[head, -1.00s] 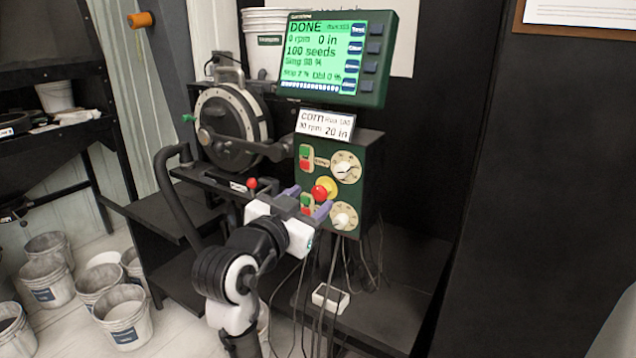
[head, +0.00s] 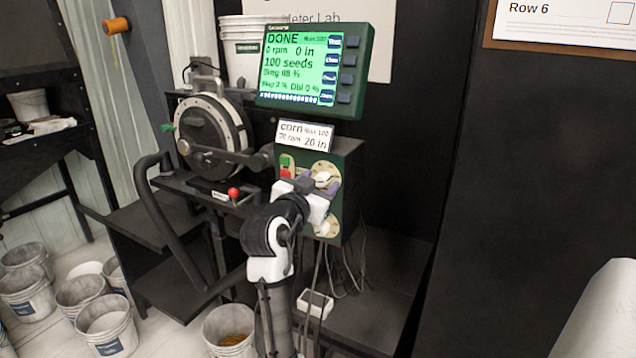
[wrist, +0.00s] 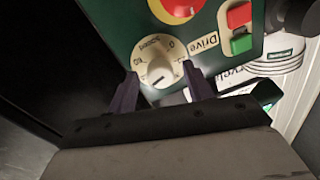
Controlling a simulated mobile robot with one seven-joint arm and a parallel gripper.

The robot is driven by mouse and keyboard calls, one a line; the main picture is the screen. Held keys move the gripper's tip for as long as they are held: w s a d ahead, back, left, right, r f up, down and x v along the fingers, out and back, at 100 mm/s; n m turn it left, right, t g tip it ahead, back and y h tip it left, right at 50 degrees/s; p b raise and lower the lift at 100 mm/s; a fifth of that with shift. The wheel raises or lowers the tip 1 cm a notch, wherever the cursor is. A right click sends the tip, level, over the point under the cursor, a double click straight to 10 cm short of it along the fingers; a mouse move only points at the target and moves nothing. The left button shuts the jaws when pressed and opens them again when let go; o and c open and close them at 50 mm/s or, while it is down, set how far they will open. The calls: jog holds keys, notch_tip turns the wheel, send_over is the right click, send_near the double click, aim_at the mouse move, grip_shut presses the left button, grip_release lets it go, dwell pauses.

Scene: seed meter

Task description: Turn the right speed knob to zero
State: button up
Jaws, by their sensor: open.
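The green control panel (head: 345,165) stands right of the seed meter. Its upper cream dial with a knob (head: 322,177) is partly behind my gripper (head: 310,184). In the wrist view this knob (wrist: 158,68) sits on a round dial between and just beyond the two purple fingers. The dial's small print is hard to read, with a 0 near its edge. My gripper (wrist: 162,84) is open and empty, its fingers on either side of the dial; contact cannot be told. A lower dial (head: 328,226) is partly covered by my arm.
In the wrist view a red-and-yellow stop button (wrist: 183,8) and red and green buttons (wrist: 239,28) lie close to the dial. The screen (head: 313,68) reads DONE, 0 rpm. A red-tipped lever (head: 234,193) stands left. Cables hang below the panel; buckets (head: 107,325) stand on the floor.

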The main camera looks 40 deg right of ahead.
jog(key=c, duration=1)
jog(key=shift+o, duration=0.2)
